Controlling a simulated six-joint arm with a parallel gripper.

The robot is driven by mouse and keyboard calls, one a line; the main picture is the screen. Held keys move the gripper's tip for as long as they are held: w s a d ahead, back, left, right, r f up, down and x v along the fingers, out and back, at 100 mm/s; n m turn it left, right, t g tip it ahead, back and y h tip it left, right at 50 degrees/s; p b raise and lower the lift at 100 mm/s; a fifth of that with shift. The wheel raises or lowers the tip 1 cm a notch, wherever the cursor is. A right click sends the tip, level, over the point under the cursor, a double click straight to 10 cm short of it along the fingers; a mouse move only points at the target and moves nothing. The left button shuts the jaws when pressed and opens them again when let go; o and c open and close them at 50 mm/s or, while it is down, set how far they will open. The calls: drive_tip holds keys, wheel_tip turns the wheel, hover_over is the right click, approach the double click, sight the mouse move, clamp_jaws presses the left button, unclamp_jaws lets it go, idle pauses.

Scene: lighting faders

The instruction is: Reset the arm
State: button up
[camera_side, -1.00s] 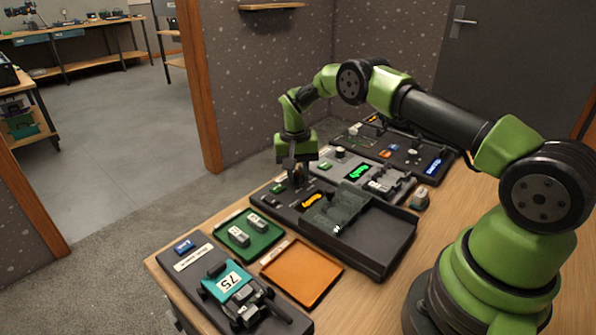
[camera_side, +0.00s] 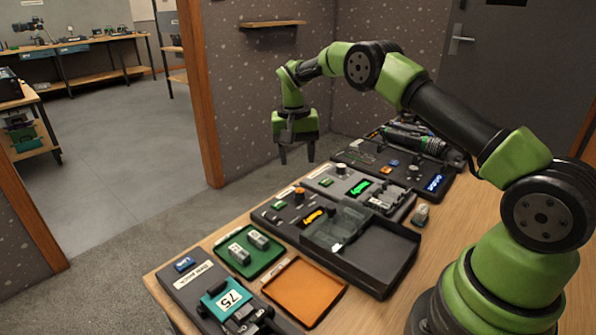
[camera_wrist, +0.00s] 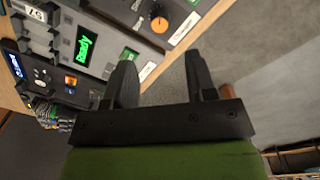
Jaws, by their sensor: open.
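My gripper (camera_side: 297,154) is at the end of the green and black arm, raised in the air above the back edge of the bench in the side view. Its two dark fingers point down and are apart, with nothing between them. In the wrist view my gripper (camera_wrist: 160,75) also shows open and empty, with the grey floor and a panel edge beyond it. The fingers touch none of the panels.
Below stand a grey panel with a green lit display (camera_side: 358,187), a dark panel with an orange display (camera_side: 312,217) and clear cover (camera_side: 335,232), a green tray (camera_side: 250,251) with two grey blocks, and an orange tray (camera_side: 304,291). The air around my gripper is clear.

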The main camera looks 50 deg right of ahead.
drive_tip(key=shift+r, duration=0.5)
drive_tip(key=s+a+r+n+t, duration=0.15)
drive_tip(key=s+a+r, duration=0.3)
drive_tip(key=r, duration=0.45)
drive_tip(key=s+a+r+n+t, duration=0.15)
drive_tip(key=s+a+r, duration=0.35)
drive_tip(key=r, duration=0.5)
drive_tip(key=s+a+n+t+y, duration=0.1)
drive_tip(key=s+a+t, duration=0.1)
drive_tip(key=s, duration=0.7)
drive_tip(key=s+a+n+t+y, duration=0.1)
drive_tip(key=s+a+t, duration=0.1)
drive_tip(key=s, duration=0.7)
drive_tip(key=shift+s+a+f+t, duration=0.15)
drive_tip(key=shift+s+f+t, duration=0.1)
drive_tip(key=shift+f+t, duration=0.1)
